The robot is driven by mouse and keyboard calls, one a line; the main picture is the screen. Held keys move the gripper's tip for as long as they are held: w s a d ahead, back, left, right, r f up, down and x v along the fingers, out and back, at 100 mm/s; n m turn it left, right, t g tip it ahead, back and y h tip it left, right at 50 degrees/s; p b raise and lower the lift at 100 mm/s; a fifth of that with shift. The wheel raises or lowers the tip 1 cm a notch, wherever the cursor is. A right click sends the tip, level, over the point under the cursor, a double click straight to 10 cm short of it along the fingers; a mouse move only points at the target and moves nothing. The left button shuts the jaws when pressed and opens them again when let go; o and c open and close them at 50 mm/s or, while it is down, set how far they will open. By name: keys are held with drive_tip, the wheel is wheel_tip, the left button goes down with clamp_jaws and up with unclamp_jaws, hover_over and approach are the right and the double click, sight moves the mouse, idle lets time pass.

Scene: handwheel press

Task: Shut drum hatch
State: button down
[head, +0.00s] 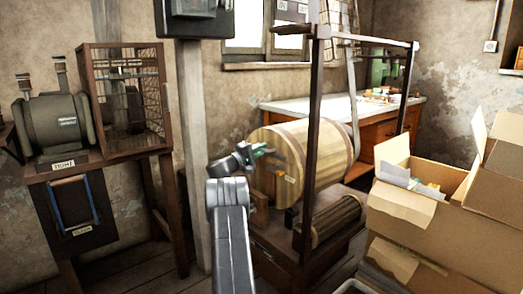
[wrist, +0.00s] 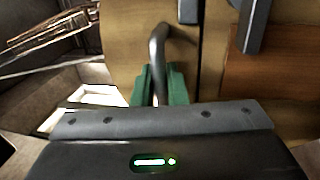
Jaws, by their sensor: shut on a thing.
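The wooden drum (head: 330,142) lies on its side in a dark frame, its round end facing my arm. My gripper (head: 258,153) is at this end. In the wrist view, the green fingers of my gripper (wrist: 163,88) are shut on a bent grey metal handle (wrist: 158,45). The handle stands in front of a tan wooden panel (wrist: 125,40), which seems to be the hatch. A dark seam runs down the right of this panel, with browner wood beyond it. My wrist hides part of the drum end, and I cannot tell how far the hatch stands open.
A dark upright post (head: 312,130) of the frame stands close right of my gripper. A slatted roller (head: 335,218) lies below the drum. Open cardboard boxes (head: 440,240) stand at the right. A grey column (head: 196,120) and a wire-fronted cabinet (head: 124,100) are at the left.

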drive_tip(key=shift+f, duration=0.25)
idle(0.3)
drive_tip(key=c, duration=1.5)
unclamp_jaws()
drive_tip(key=shift+a, duration=0.1)
drive_tip(key=shift+c, duration=0.2)
drive_tip(key=p+v, duration=0.2)
drive_tip(key=v, duration=1.1)
drive_tip(key=shift+s+a+p, duration=0.2)
drive_tip(key=shift+a+p, duration=0.1)
drive_tip(key=shift+a, duration=0.05)
